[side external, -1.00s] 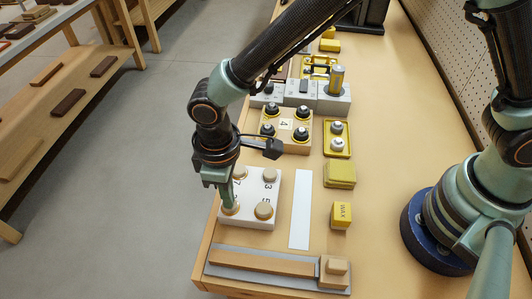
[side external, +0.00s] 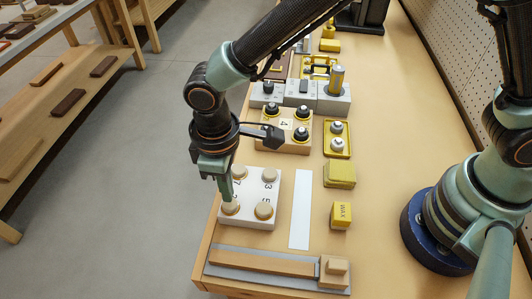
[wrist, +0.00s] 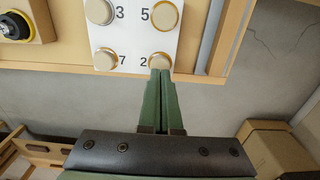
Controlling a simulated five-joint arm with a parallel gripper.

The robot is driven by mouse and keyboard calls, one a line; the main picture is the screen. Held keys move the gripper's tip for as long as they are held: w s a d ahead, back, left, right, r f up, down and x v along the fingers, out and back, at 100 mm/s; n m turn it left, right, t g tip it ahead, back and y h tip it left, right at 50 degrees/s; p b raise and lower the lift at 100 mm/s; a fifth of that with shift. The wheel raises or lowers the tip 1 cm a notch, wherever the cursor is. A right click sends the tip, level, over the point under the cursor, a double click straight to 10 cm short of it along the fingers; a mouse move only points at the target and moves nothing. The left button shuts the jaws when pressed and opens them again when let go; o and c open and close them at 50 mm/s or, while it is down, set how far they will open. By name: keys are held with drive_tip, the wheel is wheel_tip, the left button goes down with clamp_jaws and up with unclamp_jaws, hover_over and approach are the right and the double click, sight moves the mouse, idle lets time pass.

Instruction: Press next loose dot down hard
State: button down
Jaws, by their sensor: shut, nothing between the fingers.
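A white block (side external: 249,202) near the front of the bench carries round beige dots beside the numbers 7, 3, 2 and 5. In the wrist view are dot 3 (wrist: 99,11), dot 5 (wrist: 165,15), dot 7 (wrist: 106,57) and dot 2 (wrist: 160,59). Golden rims show around dots 5, 2 and 7. My gripper (side external: 229,203) is shut and empty, pointing down at dot 2. Its closed fingertips also show in the wrist view (wrist: 160,72), at the edge of that dot. I cannot tell whether they touch it.
A wooden block with black knobs (side external: 297,145) stands behind the white block. A white strip (side external: 300,210), a yellow wax block (side external: 341,215) and a yellow sponge-like block (side external: 339,174) lie to the right. A grey rail with a wooden bar (side external: 262,262) lies in front.

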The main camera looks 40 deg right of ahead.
wheel_tip(320, 180, up, 9)
idle(1.0)
drive_tip(key=w+d+r+m+t+y, duration=0.1)
drive_tip(key=w+d+r+m, duration=0.15)
drive_tip(key=d+r, duration=0.45)
drive_tip(key=s+d+r+m+t, duration=0.1)
drive_tip(key=d+m+t, duration=0.1)
drive_tip(key=d, duration=1)
drive_tip(key=s+d+r+m+t+h, duration=0.1)
drive_tip(key=d+m, duration=0.3)
drive_tip(key=d, duration=0.8)
drive_tip(key=shift+s+d+t, duration=0.15)
drive_tip(key=shift+s+t, duration=0.6)
drive_tip(key=shift+t, duration=0.05)
